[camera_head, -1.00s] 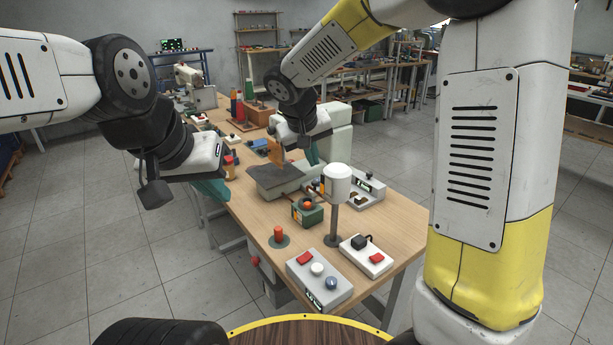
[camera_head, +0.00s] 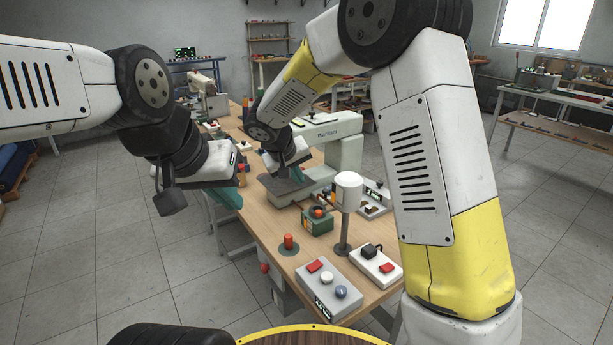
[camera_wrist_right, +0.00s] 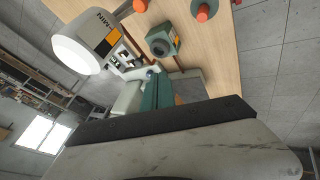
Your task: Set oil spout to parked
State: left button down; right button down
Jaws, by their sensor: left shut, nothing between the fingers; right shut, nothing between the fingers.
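No part is clearly recognisable as the oil spout. A white cylinder (camera_head: 347,187) stands on a grey post on the bench; in the right wrist view the cylinder (camera_wrist_right: 78,52) seems to carry a "MIN" mark. Beside it is a green box (camera_head: 317,223) with an orange knob, also seen in the right wrist view (camera_wrist_right: 161,42). My right gripper (camera_head: 298,172) has teal fingers, shut and empty, above the grey plate by the white-green machine (camera_head: 335,140); the fingers also show in the right wrist view (camera_wrist_right: 155,92). My left gripper (camera_head: 232,199) is shut and empty, off the bench's left edge.
A grey control box (camera_head: 327,287) and a white box with a red switch (camera_head: 376,266) sit at the bench's near end. An orange knob (camera_head: 288,242) stands left of them. A small panel (camera_head: 373,202) is right of the cylinder. Open floor lies left and right.

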jog(key=w+d+f, duration=0.5)
jog(key=w+f, duration=0.1)
jog(key=f, duration=0.1)
jog(key=shift+d+f, duration=0.2)
dwell(0.4)
